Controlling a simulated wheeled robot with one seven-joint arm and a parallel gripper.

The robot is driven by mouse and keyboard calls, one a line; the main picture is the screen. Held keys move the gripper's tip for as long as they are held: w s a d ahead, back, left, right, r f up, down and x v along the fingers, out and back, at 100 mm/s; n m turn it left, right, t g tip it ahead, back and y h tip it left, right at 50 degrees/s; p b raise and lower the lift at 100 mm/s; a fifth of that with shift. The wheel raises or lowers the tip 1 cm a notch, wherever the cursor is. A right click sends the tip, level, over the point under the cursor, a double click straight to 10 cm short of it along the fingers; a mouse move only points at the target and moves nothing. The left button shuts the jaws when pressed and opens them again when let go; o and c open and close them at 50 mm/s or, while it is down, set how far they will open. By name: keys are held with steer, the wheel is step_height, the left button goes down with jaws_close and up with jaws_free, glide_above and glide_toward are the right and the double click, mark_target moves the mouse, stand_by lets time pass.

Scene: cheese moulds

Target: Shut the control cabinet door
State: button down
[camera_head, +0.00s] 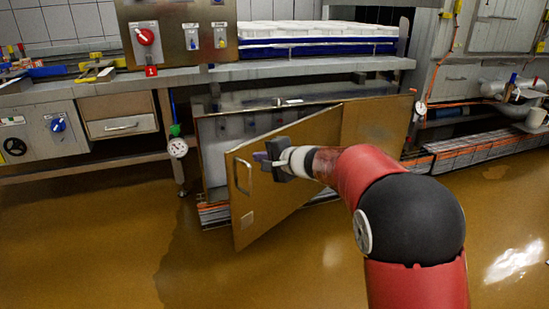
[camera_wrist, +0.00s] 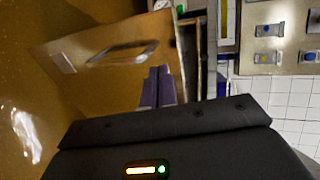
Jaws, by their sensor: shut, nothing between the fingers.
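The control cabinet (camera_head: 205,150) stands low under the bench. Its brass-coloured door (camera_head: 290,150) is swung open, hinged on the right side, with its free edge standing out toward me on the left. A handle (camera_head: 242,176) sits near that free edge; it also shows in the wrist view (camera_wrist: 122,52). My gripper (camera_head: 262,157) is shut and empty, in front of the door's outer face and just right of the handle. In the wrist view my shut purple fingers (camera_wrist: 162,72) point at the door's upper edge area. I cannot tell whether they touch the door.
A bench (camera_head: 290,66) with a blue tray of white moulds (camera_head: 320,50) is above the cabinet. A gauge (camera_head: 178,148) hangs left of the opening. A drawer unit (camera_head: 118,115) stands farther left. The brown floor (camera_head: 110,240) in front is clear.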

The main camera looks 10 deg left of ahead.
mark_target(244, 151)
steer(key=shift+w+a+p, duration=0.15)
steer(key=shift+w+a, duration=0.4)
steer(key=shift+a, duration=0.3)
steer(key=shift+w+a+p, duration=0.15)
steer(key=shift+w+a, duration=0.35)
steer(key=shift+a, duration=0.3)
steer(key=shift+a, duration=0.1)
